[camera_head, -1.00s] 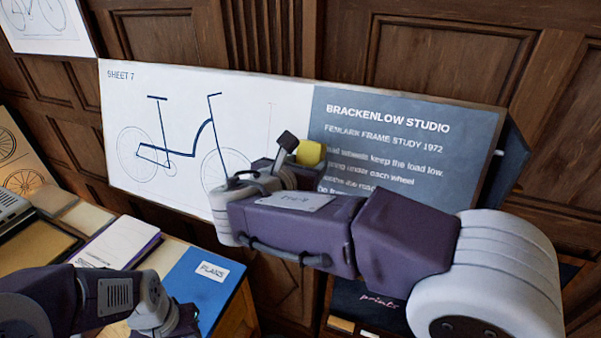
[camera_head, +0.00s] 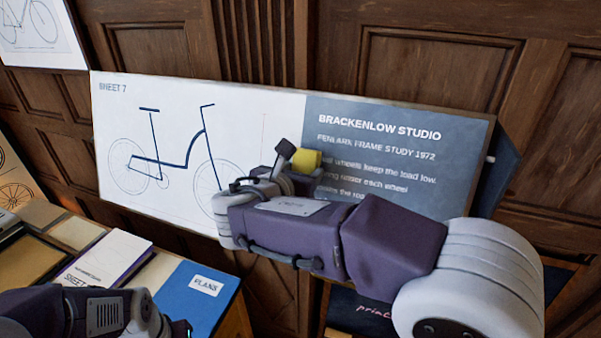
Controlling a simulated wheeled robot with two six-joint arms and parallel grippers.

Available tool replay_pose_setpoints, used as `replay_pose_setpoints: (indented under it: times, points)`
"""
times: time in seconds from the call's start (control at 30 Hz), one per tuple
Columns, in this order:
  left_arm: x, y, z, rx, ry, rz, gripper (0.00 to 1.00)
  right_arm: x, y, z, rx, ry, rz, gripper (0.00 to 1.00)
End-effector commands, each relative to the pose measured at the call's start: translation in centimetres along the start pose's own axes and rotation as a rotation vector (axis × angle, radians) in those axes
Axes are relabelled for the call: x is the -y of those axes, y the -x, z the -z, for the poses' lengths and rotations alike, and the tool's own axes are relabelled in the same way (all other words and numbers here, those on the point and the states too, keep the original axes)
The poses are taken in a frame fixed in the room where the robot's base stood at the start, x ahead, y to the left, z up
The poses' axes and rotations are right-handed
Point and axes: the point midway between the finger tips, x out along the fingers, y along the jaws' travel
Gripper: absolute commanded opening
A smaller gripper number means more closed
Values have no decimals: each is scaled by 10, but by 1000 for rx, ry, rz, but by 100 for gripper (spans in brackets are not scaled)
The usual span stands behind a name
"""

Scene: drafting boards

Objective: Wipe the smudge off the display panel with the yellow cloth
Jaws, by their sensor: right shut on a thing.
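The display panel (camera_head: 250,105) is a wide tilted board, white with a bicycle drawing on its left and blue-grey with white text on its right. My right gripper (camera_head: 288,152) is in front of it, near the seam between the two halves. It is shut on the yellow cloth (camera_head: 307,159), which shows as a small block over the left edge of the text. I cannot tell if the cloth touches the panel. I cannot make out a smudge; my right gripper and arm hide part of the lower panel. My left arm is at the bottom left, its gripper out of view.
A table at lower left holds a blue PLANS folder (camera_head: 195,297), a white pad (camera_head: 107,258) and a tray (camera_head: 32,268). A dark box (camera_head: 362,310) with pink lettering is below my right arm. Wood panelling (camera_head: 440,60) stands behind.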

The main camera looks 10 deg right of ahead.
Motion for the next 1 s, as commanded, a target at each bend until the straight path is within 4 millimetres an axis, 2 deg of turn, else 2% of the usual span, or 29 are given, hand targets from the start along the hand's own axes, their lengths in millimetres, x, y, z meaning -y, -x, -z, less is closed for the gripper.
replay_pose_setpoints:
  times: [0.83,1.0]
  points:
    - [0,-2,0,0,0,0,36,0,-16,0,1,0,0,21]
    - [0,-6,-1,0,0,0,36,14,-16,0,1,-2,0,21]
